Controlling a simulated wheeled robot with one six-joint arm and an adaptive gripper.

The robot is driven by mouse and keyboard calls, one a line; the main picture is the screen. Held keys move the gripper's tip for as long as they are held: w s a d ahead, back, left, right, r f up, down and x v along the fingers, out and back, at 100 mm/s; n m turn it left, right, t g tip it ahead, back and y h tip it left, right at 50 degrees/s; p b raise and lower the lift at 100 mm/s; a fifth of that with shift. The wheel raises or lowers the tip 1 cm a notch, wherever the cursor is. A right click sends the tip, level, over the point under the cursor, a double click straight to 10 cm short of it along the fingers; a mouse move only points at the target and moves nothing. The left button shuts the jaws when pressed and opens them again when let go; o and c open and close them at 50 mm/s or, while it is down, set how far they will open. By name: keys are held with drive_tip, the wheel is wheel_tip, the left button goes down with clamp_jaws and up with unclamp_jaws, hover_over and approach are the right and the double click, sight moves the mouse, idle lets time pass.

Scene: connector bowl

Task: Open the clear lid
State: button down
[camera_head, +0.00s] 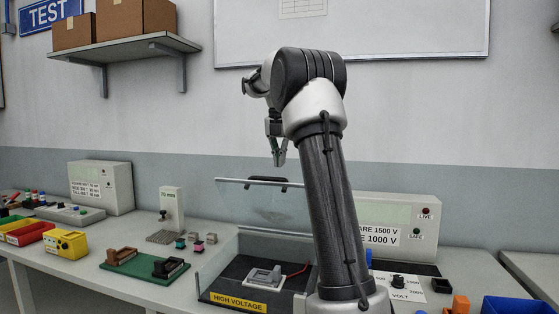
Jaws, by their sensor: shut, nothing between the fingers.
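The clear lid (245,205) stands raised above the back of a clear-walled box with a dark floor (228,282). My arm hides the right side of the lid and box.
A green board (145,264) with brown and black clamps lies left of the box. A 1000 V tester (400,215) stands behind right. A blue bin (515,305) is at the right.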

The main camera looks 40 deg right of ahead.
drive_tip(key=shift+r, duration=0.15)
idle(0.8)
drive_tip(key=s+a+r, duration=0.2)
drive_tip(key=r, duration=0.6)
drive_tip(key=s+a+r, duration=0.2)
drive_tip(key=s+r, duration=0.1)
drive_tip(key=r, duration=0.6)
drive_tip(key=s+a+m+t, duration=0.2)
drive_tip(key=s+a, duration=0.2)
drive_tip(key=s, duration=0.3)
drive_tip(key=m+t, duration=0.3)
drive_tip(key=m, duration=0.9)
approach(268, 192)
drive_tip(key=s+v, duration=0.1)
drive_tip(key=v, duration=0.3)
drive_tip(key=w+f+m, duration=0.1)
drive_tip(key=w+f, duration=0.1)
drive_tip(key=w, duration=0.1)
drive_tip(key=w+d+f+m+t, duration=0.1)
drive_tip(key=w+f+m, duration=0.1)
drive_tip(key=f, duration=0.1)
drive_tip(key=w+f+m, duration=0.2)
drive_tip(key=w+f, duration=0.1)
drive_tip(key=shift+w+d+h, duration=0.3)
drive_tip(key=shift+w+h, duration=0.05)
drive_tip(key=shift+h, duration=0.05)
